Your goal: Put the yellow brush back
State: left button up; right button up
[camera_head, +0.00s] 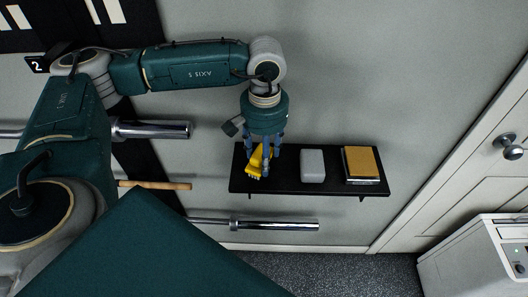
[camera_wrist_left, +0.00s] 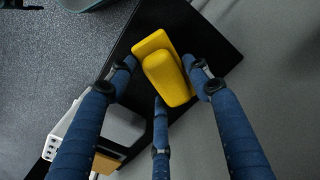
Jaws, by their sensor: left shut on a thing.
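The yellow brush (camera_head: 256,161) is at the left end of a black wall shelf (camera_head: 340,187). My left gripper (camera_head: 264,160) is above that end of the shelf, with its blue fingers around the brush. In the left wrist view the brush (camera_wrist_left: 166,70) sits between the fingertips of my left gripper (camera_wrist_left: 164,84), over the black shelf (camera_wrist_left: 205,35). The gripper is shut on the brush. I cannot tell whether the brush touches the shelf. My right gripper is not in view.
A light grey block (camera_head: 312,166) stands mid-shelf. A tan-topped box (camera_head: 362,164) stands at the shelf's right end. Metal bar ends (camera_head: 275,224) stick out below and left of the shelf. A white door (camera_head: 490,170) and a white machine (camera_head: 480,262) are at right.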

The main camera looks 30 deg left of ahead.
pick_arm(q)
jog(key=shift+f, duration=0.1)
jog(key=o, duration=0.9)
jog(key=shift+o, duration=1.1)
jog(key=shift+r, duration=0.55)
notch_tip(320, 180, up, 11)
jog(key=b, duration=0.3)
jog(key=shift+r, duration=0.15)
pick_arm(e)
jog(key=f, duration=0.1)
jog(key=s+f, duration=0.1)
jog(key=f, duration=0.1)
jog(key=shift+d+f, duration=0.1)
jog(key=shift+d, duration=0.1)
